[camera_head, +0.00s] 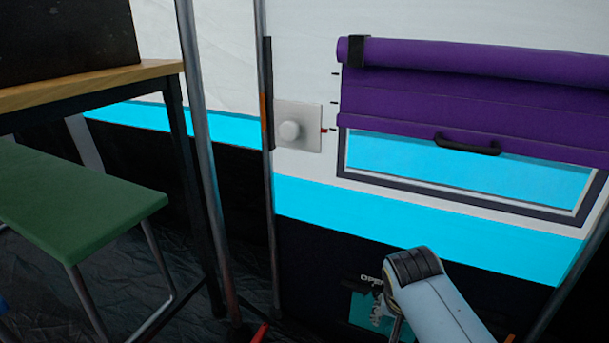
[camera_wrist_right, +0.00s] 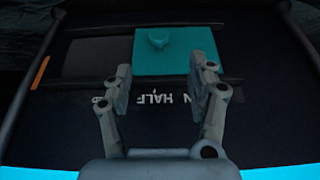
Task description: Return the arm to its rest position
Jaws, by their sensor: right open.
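My right arm (camera_head: 430,290) reaches in from the bottom right of the head view, its elbow or wrist bend in front of the dark lower wall. My right gripper (camera_wrist_right: 162,85) shows in the right wrist view with its two fingers spread apart and nothing between them. Beyond the fingertips is a teal panel (camera_wrist_right: 190,58) with a small knob (camera_wrist_right: 158,38), on a dark surface with the lettering "HALF" partly readable. The teal panel also shows in the head view, partly hidden by my arm. My left gripper is not in view.
A purple roller blind (camera_head: 450,90) with a black handle (camera_head: 467,145) covers part of a window. A green bench (camera_head: 70,200) and a wooden-topped table (camera_head: 90,85) stand at left.

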